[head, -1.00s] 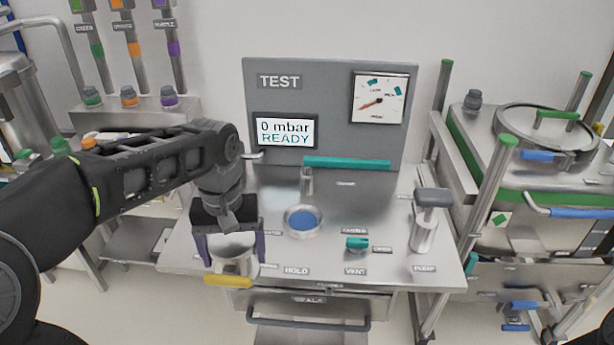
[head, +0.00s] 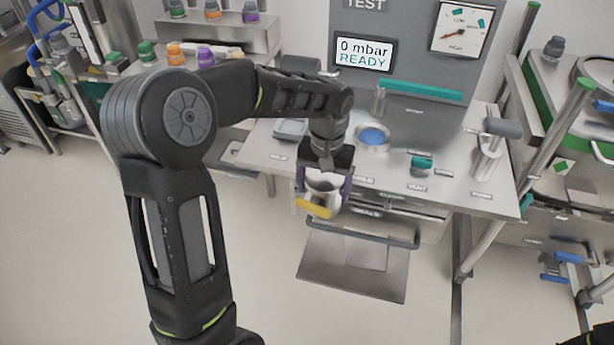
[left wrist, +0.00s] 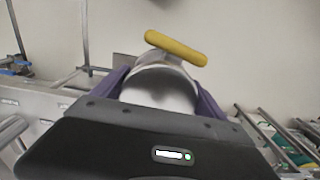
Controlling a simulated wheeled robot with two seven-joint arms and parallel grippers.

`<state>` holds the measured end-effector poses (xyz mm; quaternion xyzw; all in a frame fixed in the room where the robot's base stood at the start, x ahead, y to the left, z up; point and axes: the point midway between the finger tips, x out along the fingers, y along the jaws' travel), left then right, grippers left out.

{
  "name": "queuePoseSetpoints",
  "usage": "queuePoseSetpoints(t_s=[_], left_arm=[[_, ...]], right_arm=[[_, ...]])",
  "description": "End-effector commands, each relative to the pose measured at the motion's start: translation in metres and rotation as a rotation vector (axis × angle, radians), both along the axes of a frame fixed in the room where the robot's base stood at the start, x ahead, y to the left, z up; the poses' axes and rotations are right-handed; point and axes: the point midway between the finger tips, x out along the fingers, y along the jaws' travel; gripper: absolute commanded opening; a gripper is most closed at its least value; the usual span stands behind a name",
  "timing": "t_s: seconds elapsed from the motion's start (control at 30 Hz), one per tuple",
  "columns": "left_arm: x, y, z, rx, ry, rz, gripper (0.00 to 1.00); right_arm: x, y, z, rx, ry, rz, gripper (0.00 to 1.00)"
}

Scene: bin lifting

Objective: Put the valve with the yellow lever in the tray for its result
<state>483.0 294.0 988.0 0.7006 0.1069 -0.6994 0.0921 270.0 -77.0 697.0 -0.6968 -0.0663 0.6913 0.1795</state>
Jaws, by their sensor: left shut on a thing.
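The valve (head: 322,190) is a pale metal body with a yellow lever (head: 313,206). My left gripper (head: 324,182) is shut on it with purple fingers, in front of the bench's front edge in the head view. In the left wrist view the valve (left wrist: 160,88) sits between the purple fingers, with its yellow lever (left wrist: 176,47) on the far side. A small shallow metal tray (head: 290,129) lies at the bench's left; I cannot tell which result it is for. My right gripper is not in view.
The test bench (head: 420,150) has a round blue-centred seat (head: 373,138), a teal vent knob (head: 421,163) and a pump handle (head: 502,128). Its display (head: 363,53) reads 0 mbar READY. Floor at left is clear.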

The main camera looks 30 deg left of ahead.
Motion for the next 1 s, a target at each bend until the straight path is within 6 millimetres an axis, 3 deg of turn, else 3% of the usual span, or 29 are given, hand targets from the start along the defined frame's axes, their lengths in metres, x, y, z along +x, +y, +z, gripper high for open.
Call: queuePoseSetpoints(t_s=[0.2,0.4,0.6,1.0], left_arm=[[0.017,-0.040,-0.079,0.000,0.007,-0.134,0.10],[0.011,-0.079,-0.141,-0.011,0.003,-0.243,0.10],[0.005,-0.095,-0.162,-0.021,-0.002,-0.282,0.10],[0.004,-0.095,-0.163,-0.022,-0.003,-0.283,0.10]], right_arm=[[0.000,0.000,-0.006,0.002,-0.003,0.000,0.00],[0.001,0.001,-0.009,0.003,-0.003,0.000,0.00],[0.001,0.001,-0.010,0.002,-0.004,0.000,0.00],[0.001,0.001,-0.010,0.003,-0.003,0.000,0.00]])
